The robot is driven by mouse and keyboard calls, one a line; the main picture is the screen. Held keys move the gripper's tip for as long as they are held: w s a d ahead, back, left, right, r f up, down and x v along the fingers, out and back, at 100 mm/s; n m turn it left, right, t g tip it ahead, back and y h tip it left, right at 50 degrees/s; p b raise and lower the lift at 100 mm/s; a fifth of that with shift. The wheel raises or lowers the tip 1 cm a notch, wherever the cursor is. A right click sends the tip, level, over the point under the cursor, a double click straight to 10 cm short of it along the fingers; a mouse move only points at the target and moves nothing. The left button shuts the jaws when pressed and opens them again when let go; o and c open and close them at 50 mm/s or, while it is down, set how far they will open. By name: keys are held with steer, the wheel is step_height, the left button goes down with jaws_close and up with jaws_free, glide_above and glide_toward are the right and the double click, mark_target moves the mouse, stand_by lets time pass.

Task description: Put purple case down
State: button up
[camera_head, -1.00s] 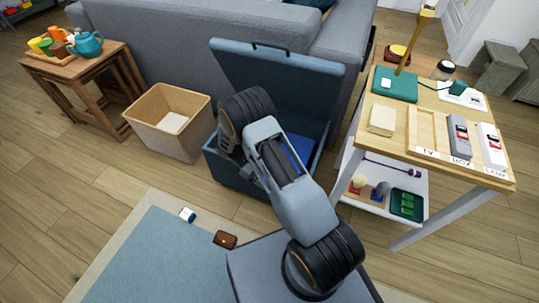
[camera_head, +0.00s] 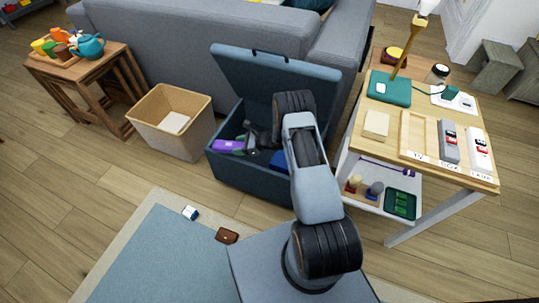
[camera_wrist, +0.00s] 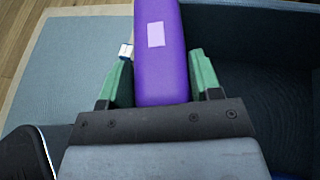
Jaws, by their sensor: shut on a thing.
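The purple case (camera_wrist: 162,75) lies between the two green fingers of my gripper (camera_wrist: 160,80) in the wrist view, with a pale label on its top. My gripper is shut on it. In the head view the purple case (camera_head: 230,146) shows at the left side of the open blue storage chest (camera_head: 250,177), near the chest's rim. My gripper (camera_head: 243,144) is over the chest opening there. Whether the case touches the chest's wall or floor I cannot tell.
A tan bin (camera_head: 168,145) stands left of the chest. The chest's raised lid (camera_head: 275,80) leans by the grey sofa (camera_head: 190,40). A wooden side table (camera_head: 480,175) stands right. A white-and-blue item (camera_head: 190,213) and a brown wallet (camera_head: 227,236) lie on the rug (camera_head: 165,260).

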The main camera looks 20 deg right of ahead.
steer(key=shift+w+d+f+m+t+h+b, duration=0.45)
steer(key=shift+f+b, duration=0.8)
steer(key=shift+f, duration=1.55)
steer(key=shift+w+d+f+m+t+h+b, duration=0.3)
steer(key=shift+w+d+f+m+t+b, duration=0.7)
steer(key=shift+f, duration=1.85)
steer(key=shift+d+f+m+t+h+b, duration=0.15)
steer(key=shift+d+f+h+b, duration=0.25)
steer(key=shift+f+b, duration=1.75)
steer(key=shift+f+p, duration=0.6)
steer(key=shift+p, duration=0.1)
steer(key=shift+f, duration=0.15)
steer(key=shift+f+b, duration=0.35)
steer(key=shift+b, duration=0.25)
steer(key=shift+f, duration=0.2)
